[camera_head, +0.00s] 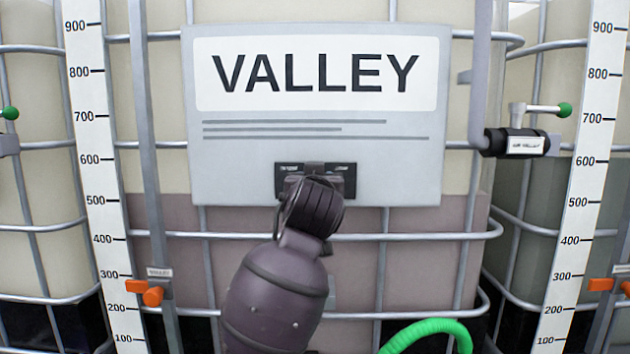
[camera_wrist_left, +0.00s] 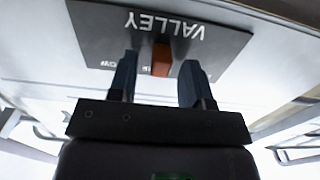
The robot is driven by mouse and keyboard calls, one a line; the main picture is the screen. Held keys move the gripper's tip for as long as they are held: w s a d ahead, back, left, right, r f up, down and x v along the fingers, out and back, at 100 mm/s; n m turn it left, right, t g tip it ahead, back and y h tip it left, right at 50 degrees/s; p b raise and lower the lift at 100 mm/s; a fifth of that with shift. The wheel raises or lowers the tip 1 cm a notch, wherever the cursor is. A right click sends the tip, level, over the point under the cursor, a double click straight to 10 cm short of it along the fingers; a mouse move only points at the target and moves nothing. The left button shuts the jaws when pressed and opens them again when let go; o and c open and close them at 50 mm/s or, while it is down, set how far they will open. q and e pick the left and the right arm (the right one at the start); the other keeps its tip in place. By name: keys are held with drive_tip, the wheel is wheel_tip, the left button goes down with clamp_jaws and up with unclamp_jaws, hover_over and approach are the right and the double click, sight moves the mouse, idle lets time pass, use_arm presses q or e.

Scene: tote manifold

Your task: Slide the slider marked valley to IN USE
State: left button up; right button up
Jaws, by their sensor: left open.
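The slider's dark plate (camera_head: 346,180) is on the lower part of the grey VALLEY sign (camera_head: 215,140) in the head view. My left arm covers most of the plate there and hides the knob. In the left wrist view the dark plate (camera_wrist_left: 100,35) reads VALLEY upside down. Its orange-brown slider knob (camera_wrist_left: 161,60) is near the middle of the plate. My left gripper (camera_wrist_left: 157,72) is open, with one finger on each side of the knob and a visible gap on both sides. The small end labels are mostly hidden by the fingers. My right gripper is not in view.
White tote tanks in metal cages stand behind the sign. Number scales (camera_head: 105,180) run up both sides. A black valve with a green-tipped handle (camera_head: 515,142) is at the right. Orange fittings (camera_head: 150,295) are at the lower left, and a green hose (camera_head: 425,328) curves at the bottom.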

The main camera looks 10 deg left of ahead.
use_arm(q)
clamp_jaws()
idle(0.3)
idle(0.3)
